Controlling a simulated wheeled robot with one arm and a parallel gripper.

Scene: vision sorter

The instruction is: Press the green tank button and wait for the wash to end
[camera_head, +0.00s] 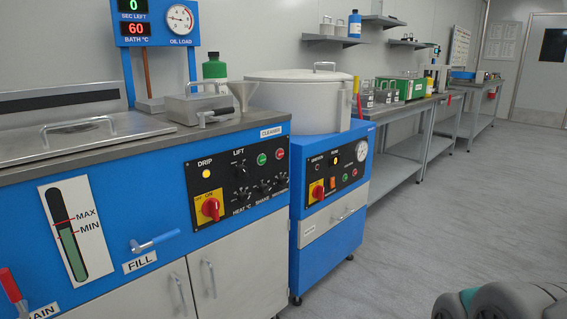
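The blue wash tank cabinet (120,200) fills the left of the head view. On its front panel, at the upper right, a small green button (262,159) sits just left of a red button (279,153). The tank lid (80,138) is down on the steel top. The display above the tank (134,17) reads 0 SEC LEFT and 60 BATH °C in separate windows. A yellow DRIP lamp (206,174) is lit.
A red-and-yellow rotary switch (210,208), black knobs (241,193) and a FILL lever (155,241) stand out from the tank's front. A second blue cabinet (325,235) with a round vessel (300,95) is to its right. Open grey floor (430,235) lies at the right.

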